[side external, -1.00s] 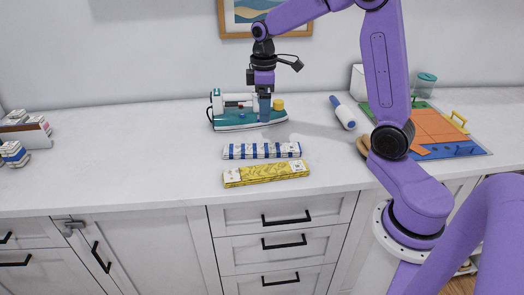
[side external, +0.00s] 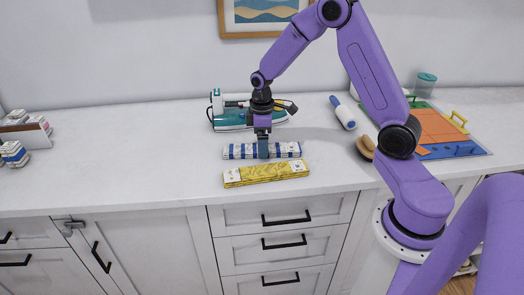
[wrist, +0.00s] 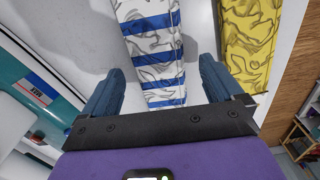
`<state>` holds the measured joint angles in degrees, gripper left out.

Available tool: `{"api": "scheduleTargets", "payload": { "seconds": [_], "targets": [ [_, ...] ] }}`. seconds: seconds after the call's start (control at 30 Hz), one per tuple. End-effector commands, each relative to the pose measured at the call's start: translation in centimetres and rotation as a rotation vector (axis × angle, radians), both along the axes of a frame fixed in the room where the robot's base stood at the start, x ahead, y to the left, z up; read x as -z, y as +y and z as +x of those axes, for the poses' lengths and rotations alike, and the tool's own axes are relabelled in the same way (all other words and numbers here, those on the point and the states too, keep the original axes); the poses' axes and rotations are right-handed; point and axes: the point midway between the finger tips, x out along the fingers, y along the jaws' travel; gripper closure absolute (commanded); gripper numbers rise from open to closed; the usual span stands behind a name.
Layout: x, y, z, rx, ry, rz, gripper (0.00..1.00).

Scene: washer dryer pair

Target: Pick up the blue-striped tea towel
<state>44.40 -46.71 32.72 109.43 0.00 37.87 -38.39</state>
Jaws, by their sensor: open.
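The blue-striped tea towel (side external: 238,151) is a flat folded white strip with blue bands, lying on the counter in the side external view. In the wrist view the towel (wrist: 157,45) runs up the picture between my two fingers. My gripper (side external: 263,150) is open and points down over the towel's middle, hiding part of it. In the wrist view my gripper's fingers (wrist: 158,88) stand apart on either side of the towel. I cannot tell how far the fingertips are above the counter.
A yellow patterned folded towel (side external: 266,174) lies just in front of the striped one; it also shows in the wrist view (wrist: 248,40). A teal and white iron (side external: 230,117) stands behind. A blue-and-white roller (side external: 343,113) lies to the right.

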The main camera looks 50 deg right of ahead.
Motion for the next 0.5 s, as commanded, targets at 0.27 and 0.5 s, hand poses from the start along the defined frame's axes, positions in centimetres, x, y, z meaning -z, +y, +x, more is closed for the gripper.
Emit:
{"api": "scheduleTargets", "payload": {
  "seconds": [0.27, 0.5],
  "targets": [
    [1.36, 0.00, -0.01, 0.000, -0.001, 0.000, 0.06],
    [1.32, 0.00, -0.03, 0.000, -0.001, 0.000, 0.42]
  ]
}}
